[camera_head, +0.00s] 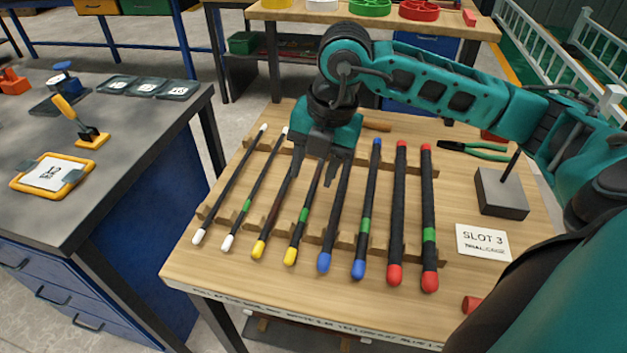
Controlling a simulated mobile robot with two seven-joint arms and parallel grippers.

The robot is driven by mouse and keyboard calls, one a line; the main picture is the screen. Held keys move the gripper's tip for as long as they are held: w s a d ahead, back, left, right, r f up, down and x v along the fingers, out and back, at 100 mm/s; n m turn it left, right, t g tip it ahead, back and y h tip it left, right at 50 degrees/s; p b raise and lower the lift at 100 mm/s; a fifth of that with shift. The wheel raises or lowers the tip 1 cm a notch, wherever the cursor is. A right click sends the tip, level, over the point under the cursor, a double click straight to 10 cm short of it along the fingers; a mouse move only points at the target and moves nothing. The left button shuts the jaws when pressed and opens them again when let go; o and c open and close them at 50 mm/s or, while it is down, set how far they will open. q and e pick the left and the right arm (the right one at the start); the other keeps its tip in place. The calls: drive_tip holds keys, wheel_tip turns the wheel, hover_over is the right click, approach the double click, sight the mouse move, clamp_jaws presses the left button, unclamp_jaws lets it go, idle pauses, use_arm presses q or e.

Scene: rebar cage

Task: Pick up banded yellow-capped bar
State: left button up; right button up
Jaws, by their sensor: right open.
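The banded yellow-capped bar (297,233) is a dark bar with a yellow near cap and a green band. It lies in notched wooden racks on the table, and its far end is hidden behind my gripper. My right gripper (313,178) is open and points down over the upper part of this bar. Its fingers appear to either side of the bar, and I cannot tell their height above it. A plain yellow-capped bar (272,216) lies just left. A plain blue-capped bar (334,226) lies just right, its far end also hidden. My left gripper is not in view.
White-capped bars (224,196) lie at the left, and a banded blue-capped bar (367,205) and red-capped bars (397,215) at the right.

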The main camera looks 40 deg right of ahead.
hover_over(305, 208)
drive_tip(key=s, duration=0.2)
wheel_tip(305, 208, down, 5)
drive_tip(key=shift+w, duration=0.15)
drive_tip(key=shift+w+d+f, duration=0.1)
drive_tip(key=shift+w+f, duration=0.1)
drive_tip(key=shift+f, duration=0.7)
drive_tip(key=shift+w+f, duration=0.2)
drive_tip(key=shift+f, duration=0.7)
drive_tip(key=shift+w+d+f, duration=0.1)
drive_tip(key=shift+w+f, duration=0.1)
drive_tip(key=shift+f, duration=0.7)
drive_tip(key=shift+c, duration=0.3)
clamp_jaws()
drive_tip(key=shift+w+r, duration=0.1)
drive_tip(key=shift+r, duration=0.05)
